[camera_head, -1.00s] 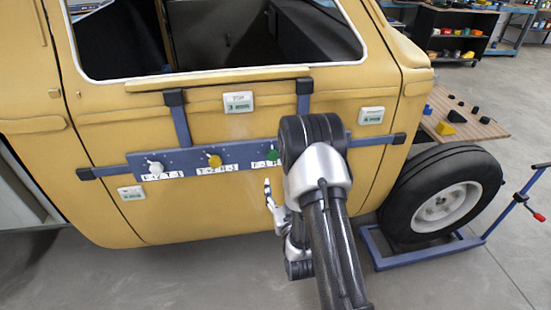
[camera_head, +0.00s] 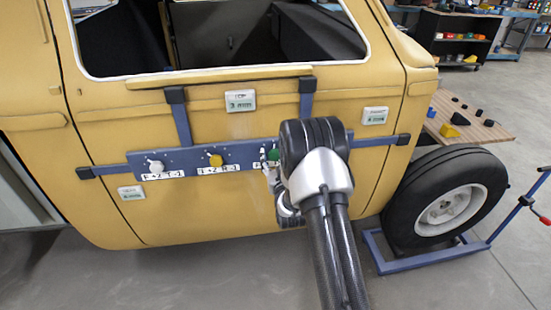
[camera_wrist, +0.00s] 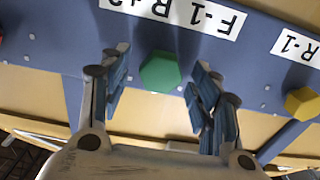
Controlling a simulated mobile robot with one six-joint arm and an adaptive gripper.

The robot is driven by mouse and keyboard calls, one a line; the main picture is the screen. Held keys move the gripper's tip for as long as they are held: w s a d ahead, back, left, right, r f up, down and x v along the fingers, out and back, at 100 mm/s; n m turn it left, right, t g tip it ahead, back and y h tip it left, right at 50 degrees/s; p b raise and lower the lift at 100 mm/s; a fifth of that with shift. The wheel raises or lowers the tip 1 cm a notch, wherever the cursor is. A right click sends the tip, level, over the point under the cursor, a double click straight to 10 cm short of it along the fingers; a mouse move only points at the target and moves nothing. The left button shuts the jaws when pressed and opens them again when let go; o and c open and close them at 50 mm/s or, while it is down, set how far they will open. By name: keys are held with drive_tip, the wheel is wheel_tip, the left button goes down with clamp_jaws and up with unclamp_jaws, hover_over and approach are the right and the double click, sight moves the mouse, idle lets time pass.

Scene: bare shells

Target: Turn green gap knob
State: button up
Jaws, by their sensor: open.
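The green knob (camera_wrist: 160,72) is a hexagon on the blue panel (camera_wrist: 55,45) in the wrist view. It sits between the two open fingers of my gripper (camera_wrist: 158,92), with space on both sides. In the head view the green knob (camera_head: 273,155) shows just left of my arm, partly covered by my gripper (camera_head: 268,168). The blue panel (camera_head: 186,153) is fixed across the yellow vehicle door. A label strip (camera_wrist: 185,14) lies beside the green knob.
A yellow knob (camera_head: 215,160) and a white knob (camera_head: 156,166) are on the same panel to the left. Small display plates (camera_head: 240,100) are on the yellow door. A wheel (camera_head: 445,205) on a blue stand and a wooden table (camera_head: 465,135) are at the right.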

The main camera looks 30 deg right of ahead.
drive_tip(key=shift+c, duration=0.3)
drive_tip(key=c, duration=1)
drive_tip(key=shift+o, duration=0.2)
drive_tip(key=shift+m+b, duration=0.3)
drive_tip(key=m+b, duration=0.2)
drive_tip(key=m, duration=0.1)
drive_tip(key=shift+b, duration=0.3)
drive_tip(key=m, duration=0.5)
drive_tip(key=shift+d, duration=0.15)
drive_tip(key=o, duration=1)
